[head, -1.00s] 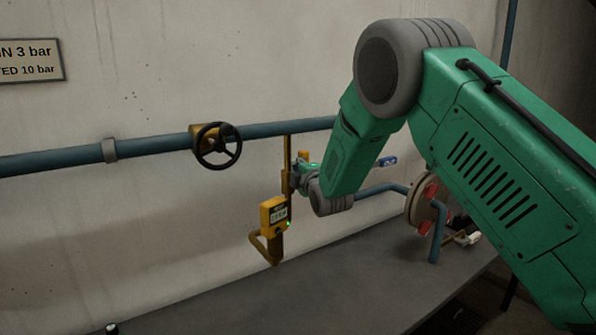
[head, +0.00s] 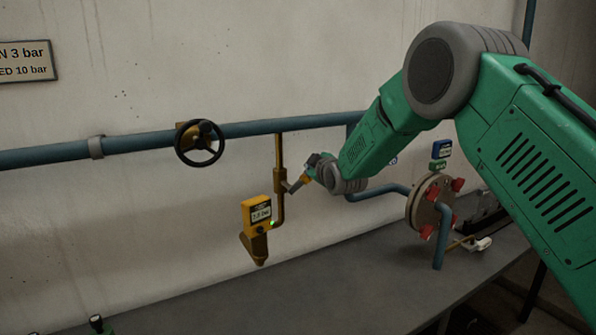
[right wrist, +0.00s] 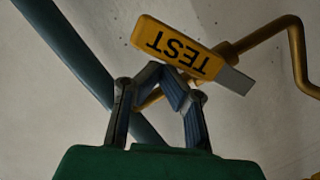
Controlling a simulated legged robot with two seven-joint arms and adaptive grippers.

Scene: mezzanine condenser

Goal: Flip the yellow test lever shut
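The yellow test lever (right wrist: 180,48), marked TEST, lies across the upper middle of the right wrist view, with a grey end at its right. In the head view it is a small yellow piece (head: 305,180) beside the vertical brass pipe (head: 279,155), partly hidden by my gripper. My right gripper (right wrist: 165,76) has its fingertips drawn together just at the lever's lower edge. They look touching or very close, not around the lever. In the head view my right gripper (head: 317,164) is small, right of the brass pipe. My left gripper is out of view.
A yellow gauge box (head: 257,214) with a lit green lamp hangs below the brass pipe. A black handwheel (head: 199,143) sits on the blue wall pipe (head: 255,129). A flange with red bolts (head: 430,203) stands to the right. The grey bench (head: 330,270) is mostly clear.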

